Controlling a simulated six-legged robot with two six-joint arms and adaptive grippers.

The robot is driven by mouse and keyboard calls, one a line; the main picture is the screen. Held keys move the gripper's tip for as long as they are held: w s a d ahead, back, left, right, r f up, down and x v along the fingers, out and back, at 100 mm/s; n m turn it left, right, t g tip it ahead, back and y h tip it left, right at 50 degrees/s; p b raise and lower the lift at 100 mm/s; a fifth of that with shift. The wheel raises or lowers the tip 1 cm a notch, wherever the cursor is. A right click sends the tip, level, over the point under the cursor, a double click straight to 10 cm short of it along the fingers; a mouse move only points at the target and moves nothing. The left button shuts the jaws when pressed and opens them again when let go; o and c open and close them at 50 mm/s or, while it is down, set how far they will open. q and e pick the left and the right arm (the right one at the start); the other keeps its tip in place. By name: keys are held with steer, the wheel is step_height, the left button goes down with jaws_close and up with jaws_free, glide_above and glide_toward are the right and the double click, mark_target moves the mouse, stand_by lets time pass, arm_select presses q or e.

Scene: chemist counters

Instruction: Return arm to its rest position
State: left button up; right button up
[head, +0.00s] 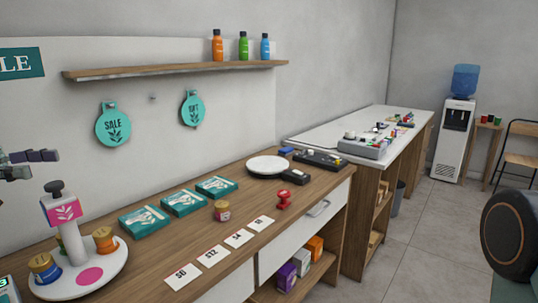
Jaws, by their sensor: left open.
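My left gripper (35,160) shows at the left edge, raised in front of the white wall panel. It is open and I see nothing between its fingers. It is above and left of a white round stand (95,280) with a pink label and small jars, and I see no contact between them. Part of the gripper and most of its arm are cut off by the picture's edge. My right gripper is not in view.
The wooden counter (215,225) holds teal boxes (183,202), price cards (212,256), a small jar (222,210), a red stamp (284,199) and a round white scale (267,165). A shelf (180,69) with bottles hangs above.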

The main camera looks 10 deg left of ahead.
arm_select(q)
steer(key=w+d+f+n+t, duration=0.2)
steer(key=w+d+n+t, duration=0.15)
steer(key=w+d, duration=0.4)
steer(key=w+d+f+n+t, duration=0.2)
steer(key=w+d+t, duration=0.2)
steer(key=w+d, duration=0.4)
steer(key=d+f+n+t+y, duration=0.1)
steer(key=d+f+n+y, duration=0.35)
steer(key=f, duration=0.45)
steer(key=d+f+n+t+y, duration=0.25)
steer(key=d+f, duration=0.35)
steer(key=f, duration=0.3)
steer(key=s+d+f+n+g+y, duration=0.2)
steer(key=s+f+g+y, duration=0.2)
steer(key=s+f, duration=0.6)
steer(key=s+d+f+n+g+y, duration=0.2)
steer(key=s+d+f+g+y, duration=0.15)
steer(key=s+f, duration=0.65)
steer(key=s+a+f+m+g+y, duration=0.1)
steer(key=s+a+f+g, duration=0.2)
steer(key=s, duration=0.9)
steer(key=s+f+g+y, duration=0.25)
steer(key=s+g, duration=0.25)
steer(key=s, duration=0.6)
step_height(320, 180, down, 6)
steer(key=b, duration=0.6)
steer(key=shift+w+f+h+b, duration=0.25)
steer(key=shift+w+h+b, duration=0.05)
steer(key=shift+w, duration=0.1)
